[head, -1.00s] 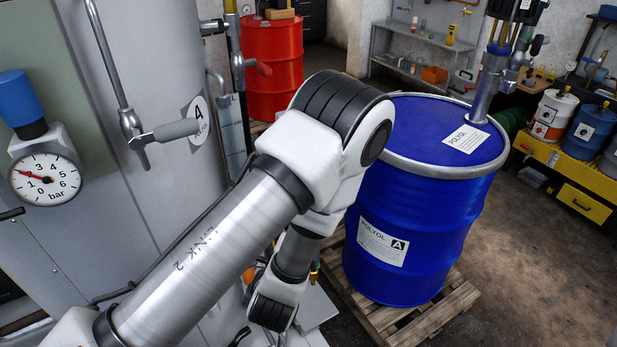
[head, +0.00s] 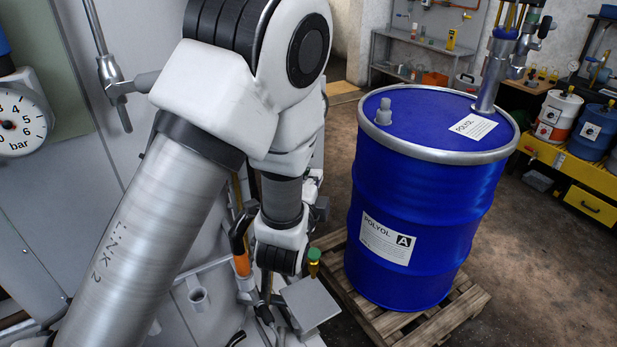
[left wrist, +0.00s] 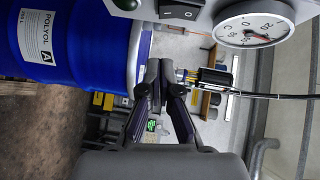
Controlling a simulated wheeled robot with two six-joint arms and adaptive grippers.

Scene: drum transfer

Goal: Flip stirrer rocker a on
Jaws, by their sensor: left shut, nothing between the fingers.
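A black rocker switch (left wrist: 182,11) on a light grey panel shows at the top of the left wrist view. Its label cannot be read, so I cannot tell if it is rocker a or how it is set. My left gripper (left wrist: 155,88) is shut and empty, below the rocker in that picture and apart from it. In the head view my left arm hides the gripper's fingers and the switch panel. My right gripper is not in view.
A round temperature dial (left wrist: 254,28) sits beside the rocker. A blue POLYOL drum (head: 415,220) stands on a wooden pallet (head: 462,305) right of my left arm. A pressure gauge (head: 20,122) is at the far left. Open floor lies right of the pallet.

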